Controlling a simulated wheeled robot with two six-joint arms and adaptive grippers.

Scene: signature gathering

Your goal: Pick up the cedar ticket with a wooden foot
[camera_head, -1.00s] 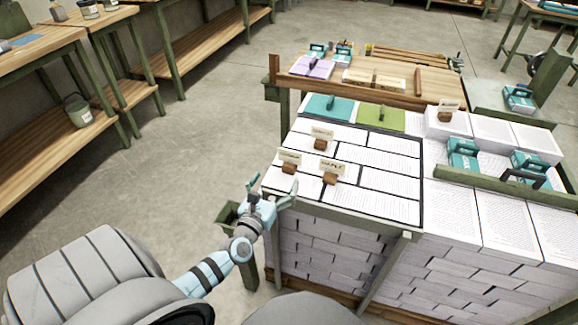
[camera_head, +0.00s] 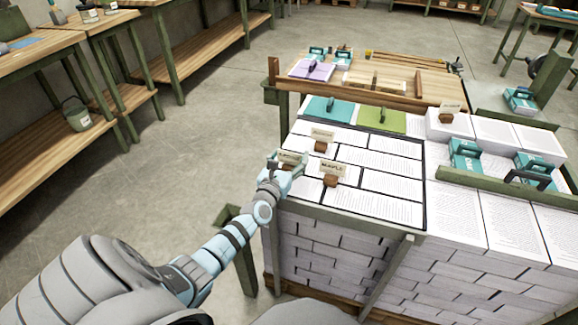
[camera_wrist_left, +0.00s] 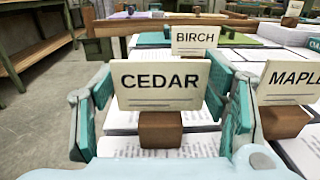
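The cedar ticket (camera_wrist_left: 160,85) is a cream card reading CEDAR, upright in a brown wooden foot (camera_wrist_left: 160,130) on white printed sheets. In the head view the cedar ticket (camera_head: 288,157) is partly hidden by my left gripper (camera_head: 285,165). In the left wrist view the teal fingers of my left gripper stand apart on either side of the card and foot. A gap shows between the fingers and the wooden foot, so the gripper is open around the ticket. My right gripper is not in view.
The maple ticket (camera_head: 333,168) stands close on the right, near my right-hand finger. The birch ticket (camera_head: 322,136) stands behind. Teal (camera_head: 327,108) and green (camera_head: 381,118) pads lie farther back. A green rail (camera_head: 510,190) runs along the right. Open floor is at left.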

